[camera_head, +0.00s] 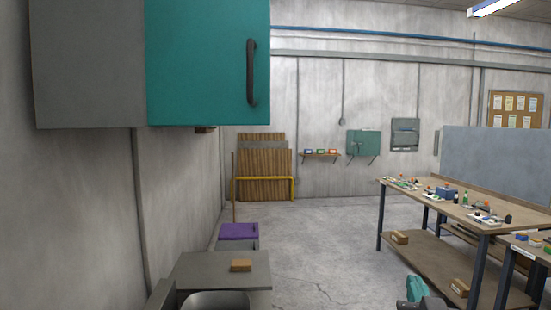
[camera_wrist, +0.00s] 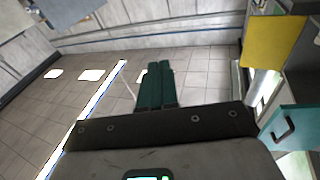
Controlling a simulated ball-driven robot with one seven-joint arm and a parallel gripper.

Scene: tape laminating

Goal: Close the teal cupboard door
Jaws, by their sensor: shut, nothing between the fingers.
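The teal cupboard door (camera_head: 200,65) with a dark vertical handle fills the upper left of the head view. It stands beside the grey cupboard body (camera_head: 88,65) on the left wall. The door's broad face is toward the head camera and appears swung out from the wall; its exact angle is hard to tell. A teal panel with a dark handle (camera_wrist: 290,126) also shows at the right edge of the wrist view. My gripper (camera_head: 414,287) is low at the bottom right of the head view, well away from the door. Its teal fingers (camera_wrist: 155,84) are together and empty.
A grey worktop (camera_head: 210,268) with a small wooden block stands below the cupboard, with a purple-topped box (camera_head: 238,231) behind. A workbench (camera_head: 400,240) with small items stands on the right. Clear floor lies between them. A yellow panel (camera_wrist: 273,42) shows in the wrist view.

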